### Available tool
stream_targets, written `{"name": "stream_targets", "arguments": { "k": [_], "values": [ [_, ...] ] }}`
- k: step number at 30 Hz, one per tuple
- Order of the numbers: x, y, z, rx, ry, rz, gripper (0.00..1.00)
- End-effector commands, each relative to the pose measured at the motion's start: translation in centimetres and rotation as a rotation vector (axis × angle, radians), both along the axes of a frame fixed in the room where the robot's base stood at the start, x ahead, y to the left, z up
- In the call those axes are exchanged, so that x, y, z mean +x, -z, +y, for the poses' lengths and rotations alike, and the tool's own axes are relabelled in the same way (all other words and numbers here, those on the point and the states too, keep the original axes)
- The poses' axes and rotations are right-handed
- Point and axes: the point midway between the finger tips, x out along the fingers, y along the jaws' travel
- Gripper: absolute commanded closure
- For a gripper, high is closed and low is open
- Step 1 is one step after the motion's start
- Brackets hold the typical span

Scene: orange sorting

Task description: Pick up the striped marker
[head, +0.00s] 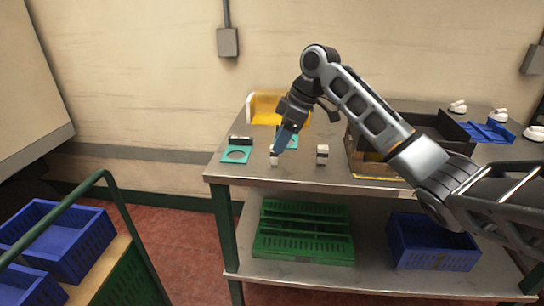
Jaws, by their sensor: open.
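My gripper (279,146) points down over the front left of the steel table in the head view, its bluish fingers open. A small pale block (274,161) is just below the fingertips; I cannot tell whether they touch it. A small white block with a dark band (322,155) stands upright on the table to the right, apart from the gripper. Either small block could be the striped marker; the markings on the one under my gripper are too small to tell.
A teal plate with a round ring (236,154) lies left of the gripper, with a dark and white item (241,141) behind it. A yellow bin (264,108) stands behind. A dark open box (354,150) is at right. Blue trays (488,132) are farther right. The front edge is near.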

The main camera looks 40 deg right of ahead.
Motion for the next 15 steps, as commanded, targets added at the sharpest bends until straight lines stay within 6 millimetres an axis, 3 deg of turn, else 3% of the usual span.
{"name": "stream_targets", "arguments": {
  "k": [9,15],
  "values": [
    [1.8,3.7,0.5,0.000,-0.001,0.003,0.48],
    [2.1,4.6,0.8,-0.001,-0.001,0.001,0.48]
  ]
}}
